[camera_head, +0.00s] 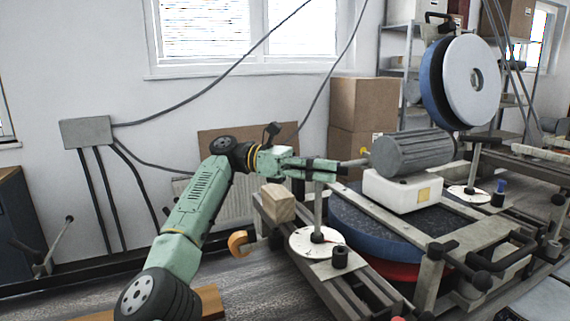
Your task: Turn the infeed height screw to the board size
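A height screw (318,208) rises from a white dial disc (303,249) with markings at the near end of the machine. A black crank knob (340,255) stands at the dial's right edge. A second upright screw (475,160) with a white dial (457,191) and a blue-topped knob (499,192) stands farther right. No label shows which is the infeed one. My green gripper (340,170) reaches right, level with the near screw's top and well above its knob. The fingertips overlap in this view, and their opening is unclear. A wooden block (277,203) rests on the rail left of the near dial.
A grey ribbed motor (412,152) on a white base (402,193) is close right of my gripper. Blue and white discs (468,81) stand above it. A large blue disc (375,234) lies under the frame. Metal rails and dark handles (482,280) crowd the front right.

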